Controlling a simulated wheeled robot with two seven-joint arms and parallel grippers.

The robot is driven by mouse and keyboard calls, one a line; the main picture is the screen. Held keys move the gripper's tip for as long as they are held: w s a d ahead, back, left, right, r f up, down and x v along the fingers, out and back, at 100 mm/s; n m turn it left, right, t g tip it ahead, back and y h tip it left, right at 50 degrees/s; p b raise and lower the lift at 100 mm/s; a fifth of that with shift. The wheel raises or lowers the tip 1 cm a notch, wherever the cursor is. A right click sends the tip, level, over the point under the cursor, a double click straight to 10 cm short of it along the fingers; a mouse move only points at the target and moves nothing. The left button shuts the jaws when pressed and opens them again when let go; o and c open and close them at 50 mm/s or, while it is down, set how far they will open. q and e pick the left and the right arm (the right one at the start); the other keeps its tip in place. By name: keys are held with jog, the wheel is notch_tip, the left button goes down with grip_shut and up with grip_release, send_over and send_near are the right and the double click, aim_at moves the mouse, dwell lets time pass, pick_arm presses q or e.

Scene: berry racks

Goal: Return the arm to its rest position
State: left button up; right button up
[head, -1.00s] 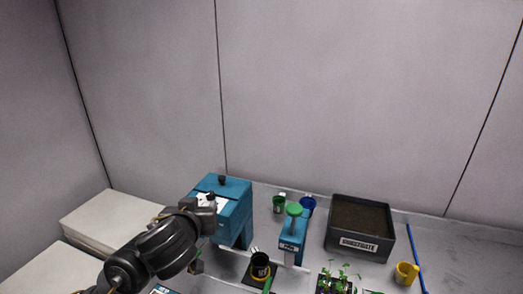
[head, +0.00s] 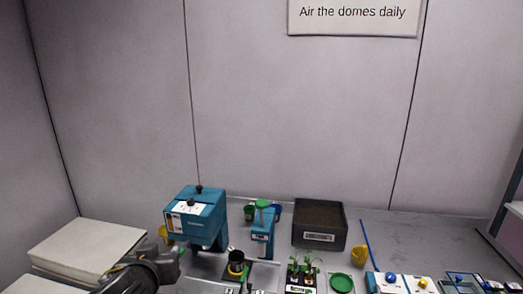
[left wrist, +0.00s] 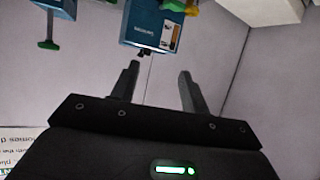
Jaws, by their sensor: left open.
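My left gripper (head: 168,255) is at the lower left of the head view, in front of the blue box-shaped device (head: 190,222). In the left wrist view its two fingers (left wrist: 158,88) stand apart with nothing between them. The blue device also shows in the left wrist view (left wrist: 150,25), beyond the fingertips and apart from them. My right gripper is in neither view.
Seedlings (head: 301,268) are at the front. White blocks (head: 90,250) lie at the left.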

pick_arm(q)
jog(key=s+f+m+g+h, duration=0.1)
jog(key=s+f+g, duration=0.1)
jog(key=s+f, duration=0.45)
jog(key=s+f+m+g, duration=0.1)
jog(key=s+f+g, duration=0.15)
jog(key=f, duration=0.65)
jog(key=s+f+m+g+h, duration=0.1)
jog(key=s+f+g, duration=0.1)
jog(key=s+f, duration=0.5)
jog(key=s+a+f+g, duration=0.2)
jog(key=s+f+g, duration=0.1)
jog(key=s+f, duration=0.65)
notch_tip(320, 180, down, 27)
jog(key=s+m+g+b, duration=0.1)
jog(key=s+b, duration=0.2)
jog(key=s+a+f+g+b, duration=0.1)
jog(key=s+a+f, duration=0.2)
jog(key=s+f, duration=1.3)
notch_tip(320, 180, down, 2)
jog(key=shift+f+b, duration=0.15)
jog(key=shift+b, duration=0.25)
